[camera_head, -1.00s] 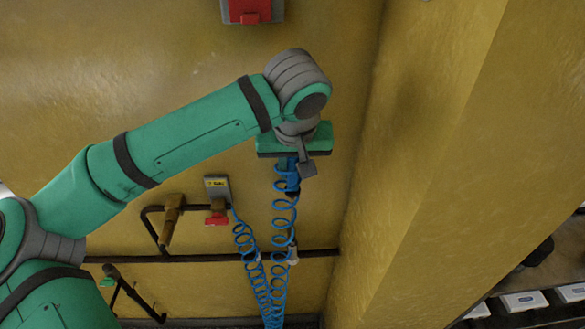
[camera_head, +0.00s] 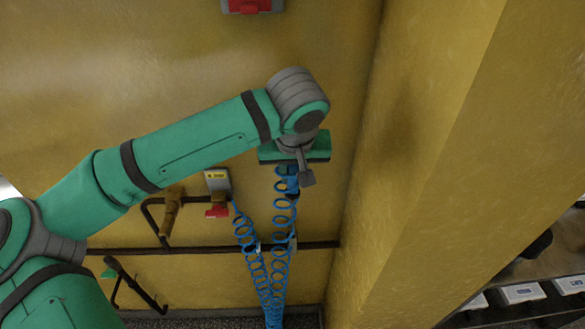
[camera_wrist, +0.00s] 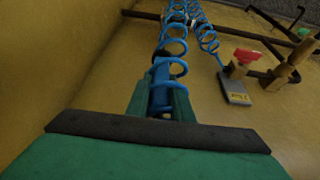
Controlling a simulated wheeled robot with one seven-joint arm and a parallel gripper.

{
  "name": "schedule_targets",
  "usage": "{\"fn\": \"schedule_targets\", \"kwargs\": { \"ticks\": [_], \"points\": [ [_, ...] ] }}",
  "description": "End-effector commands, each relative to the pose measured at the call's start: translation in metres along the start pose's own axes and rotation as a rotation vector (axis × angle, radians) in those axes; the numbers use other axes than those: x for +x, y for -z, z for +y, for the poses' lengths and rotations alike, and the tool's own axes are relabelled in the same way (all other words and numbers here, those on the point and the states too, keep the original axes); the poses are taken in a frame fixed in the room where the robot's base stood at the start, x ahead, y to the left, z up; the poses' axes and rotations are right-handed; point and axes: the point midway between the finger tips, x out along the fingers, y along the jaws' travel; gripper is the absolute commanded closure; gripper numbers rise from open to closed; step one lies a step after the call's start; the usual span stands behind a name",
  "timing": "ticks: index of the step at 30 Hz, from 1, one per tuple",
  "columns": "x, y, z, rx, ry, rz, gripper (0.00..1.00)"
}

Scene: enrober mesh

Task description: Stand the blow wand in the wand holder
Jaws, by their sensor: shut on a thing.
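My gripper (camera_head: 289,174) is shut on the blue blow wand (camera_wrist: 161,86), in front of the yellow wall. In the wrist view the wand sits between my two green fingers (camera_wrist: 160,106). In the head view, only a bit of the wand (camera_head: 290,183) shows below my gripper, with the coiled blue hose around and below it. I cannot surely tell the wand holder. A small pale fitting (camera_head: 292,243) on the dark pipe, partly behind the hose, may be it; my gripper is above it and apart from it.
A dark pipe (camera_head: 210,249) runs along the wall. A tan upright tube (camera_head: 170,210) and a grey box with a red valve (camera_head: 217,182) are left of the hose (camera_head: 282,230). A yellow pillar (camera_head: 440,150) closes off the right. A black rod (camera_head: 135,285) is low left.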

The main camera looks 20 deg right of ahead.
Motion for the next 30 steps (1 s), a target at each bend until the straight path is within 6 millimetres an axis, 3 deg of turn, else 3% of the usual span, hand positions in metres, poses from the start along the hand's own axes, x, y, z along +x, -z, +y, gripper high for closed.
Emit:
{"fn": "schedule_targets", "kwargs": {
  "ticks": [30],
  "points": [
    [0.040, -0.017, 0.000, 0.000, 0.000, 0.001, 0.99]
  ]
}}
